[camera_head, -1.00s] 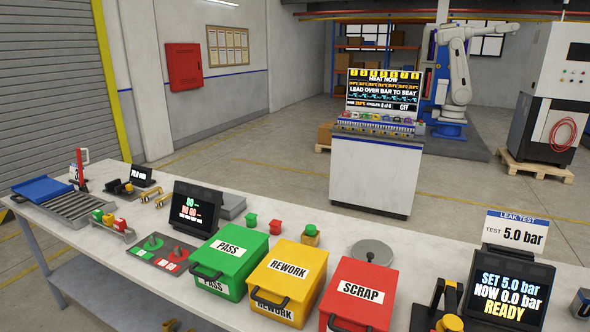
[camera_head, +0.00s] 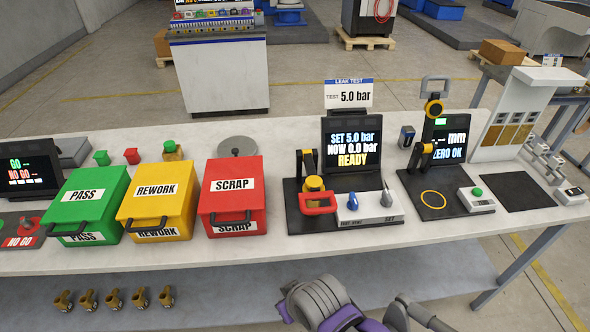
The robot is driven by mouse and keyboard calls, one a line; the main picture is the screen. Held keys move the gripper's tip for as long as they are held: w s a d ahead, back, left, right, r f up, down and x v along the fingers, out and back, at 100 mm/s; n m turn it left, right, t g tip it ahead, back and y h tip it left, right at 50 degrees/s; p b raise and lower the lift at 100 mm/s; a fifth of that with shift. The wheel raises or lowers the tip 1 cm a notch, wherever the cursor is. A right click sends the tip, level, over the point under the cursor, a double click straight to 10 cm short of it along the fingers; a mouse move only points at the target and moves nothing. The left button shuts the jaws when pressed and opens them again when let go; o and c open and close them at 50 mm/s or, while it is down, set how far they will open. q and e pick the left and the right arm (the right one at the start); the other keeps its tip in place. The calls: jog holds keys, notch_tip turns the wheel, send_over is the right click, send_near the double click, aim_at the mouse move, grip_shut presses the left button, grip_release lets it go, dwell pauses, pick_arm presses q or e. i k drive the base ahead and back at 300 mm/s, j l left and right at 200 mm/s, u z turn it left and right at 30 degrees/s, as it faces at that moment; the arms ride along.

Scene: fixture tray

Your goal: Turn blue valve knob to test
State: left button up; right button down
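The leak test station stands on the bench right of the scrap box, with a dark screen (camera_head: 352,145) reading "SET 5.0 bar, NOW 0.0 bar, READY". In front of the screen is a white control box (camera_head: 369,208). A blue knob (camera_head: 352,202) sits on its left part, and a grey-blue knob (camera_head: 386,198) on its right, near the word SET. The lettering by the blue knob is too small to read surely. A grey and purple part of my own arm shows at the bottom edge, well below the box. No gripper fingertips are in view.
A gauge stand (camera_head: 434,107) is to the right. Green, yellow and red boxes stand at left.

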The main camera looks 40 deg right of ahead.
aim_at(353, 204)
jog(key=z, duration=1.7)
